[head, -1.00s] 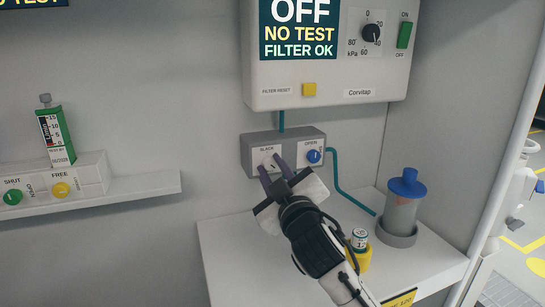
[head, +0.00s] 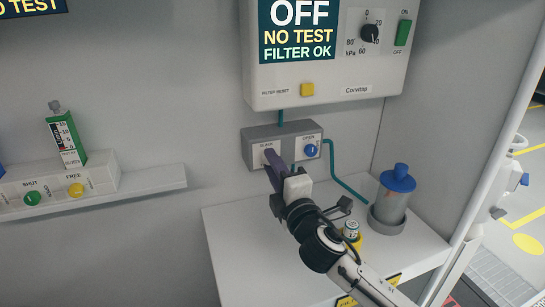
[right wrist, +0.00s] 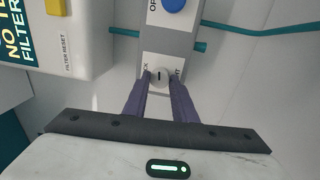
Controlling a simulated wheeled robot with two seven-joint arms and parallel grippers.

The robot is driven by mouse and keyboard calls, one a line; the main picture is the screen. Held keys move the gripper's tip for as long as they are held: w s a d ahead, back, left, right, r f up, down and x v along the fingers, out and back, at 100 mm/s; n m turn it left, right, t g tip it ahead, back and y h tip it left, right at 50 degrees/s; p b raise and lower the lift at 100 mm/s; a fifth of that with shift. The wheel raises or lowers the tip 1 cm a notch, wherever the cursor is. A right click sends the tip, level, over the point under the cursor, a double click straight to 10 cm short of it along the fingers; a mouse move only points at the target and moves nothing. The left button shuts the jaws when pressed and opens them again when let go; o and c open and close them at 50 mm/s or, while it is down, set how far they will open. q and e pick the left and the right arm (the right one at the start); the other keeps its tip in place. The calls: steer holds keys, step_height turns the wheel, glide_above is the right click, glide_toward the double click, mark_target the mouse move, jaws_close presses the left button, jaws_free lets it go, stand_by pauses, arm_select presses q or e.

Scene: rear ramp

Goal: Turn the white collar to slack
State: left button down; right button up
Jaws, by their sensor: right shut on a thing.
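The white collar (right wrist: 158,78) is a small round knob with a dark mark, on the grey box (head: 312,128) under the wall unit. In the head view my right gripper (head: 268,157) mostly hides the collar. In the right wrist view the two purple fingertips (right wrist: 159,80) sit on either side of the collar, shut on it. The dark mark runs roughly up and down in that view, between two partly covered labels. In the head view the label above the collar is too small to read surely. My left gripper is not in view.
A blue knob (head: 311,150) marked OPEN sits beside the collar. A teal hose (head: 333,175) runs to a blue-lidded canister (head: 395,195) on the white shelf (head: 235,245). A small vial (head: 351,230) in a yellow holder stands near my right arm. Another ledge (head: 150,182) is at left.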

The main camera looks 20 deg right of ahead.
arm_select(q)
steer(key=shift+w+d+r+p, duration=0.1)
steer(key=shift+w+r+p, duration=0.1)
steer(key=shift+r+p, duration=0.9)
arm_select(e)
steer(key=shift+d+r+n+g+y, duration=0.15)
steer(key=shift+n+y, duration=0.25)
steer(key=shift+n, duration=3)
steer(key=shift+f+n+g+y, duration=0.1)
steer(key=shift+n+g+y, duration=0.25)
steer(key=shift+n, duration=3.05)
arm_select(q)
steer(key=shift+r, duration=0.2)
arm_select(e)
steer(key=o, duration=1)
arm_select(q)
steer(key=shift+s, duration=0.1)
arm_select(e)
steer(key=shift+o, duration=0.2)
steer(key=shift+s, duration=0.1)
arm_select(q)
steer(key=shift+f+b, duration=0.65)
steer(key=shift+b, duration=0.2)
arm_select(e)
steer(key=s+d, duration=0.1)
steer(key=s, duration=0.9)
steer(key=shift+d, duration=0.15)
